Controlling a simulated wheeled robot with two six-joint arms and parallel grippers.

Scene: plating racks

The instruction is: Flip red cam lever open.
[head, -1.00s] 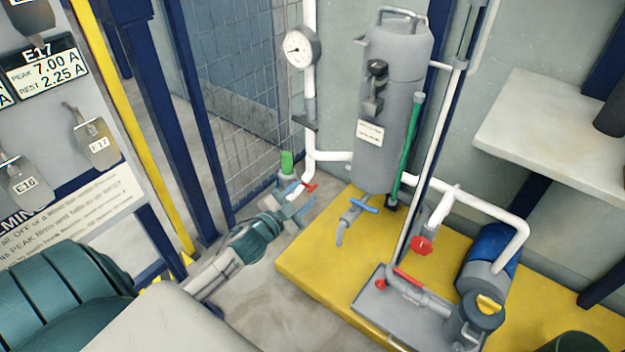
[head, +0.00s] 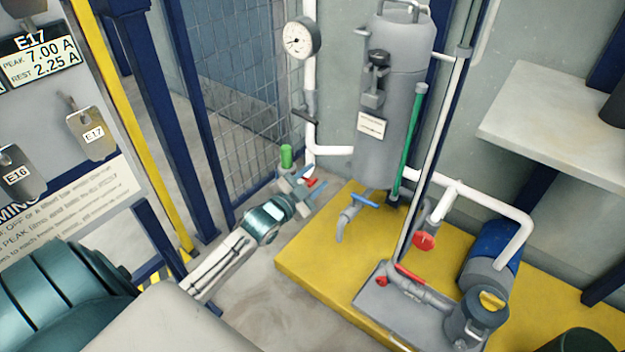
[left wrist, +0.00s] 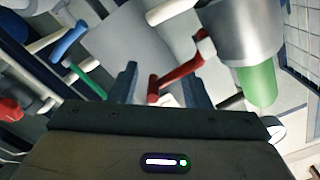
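A small red lever (head: 311,182) shows at the foot of the white pipe, near the grey mesh fence. In the left wrist view the red lever (left wrist: 182,72) is bent and close, with its lower end between my finger tips. Next to it is a silver collar with a green end (left wrist: 258,84); the green piece (head: 286,156) stands upright in the head view. My left gripper (head: 306,184) is open at the lever, its fingers apart (left wrist: 163,82). I cannot tell whether they touch it. My right gripper is not in view.
A grey tank (head: 393,120) with a blue-handled tap (head: 364,200) stands right of the lever on a yellow platform (head: 310,262). Red-handled valves (head: 424,241) and a pump (head: 478,312) are farther right. A gauge (head: 298,38) hangs above. A blue post (head: 185,110) stands left.

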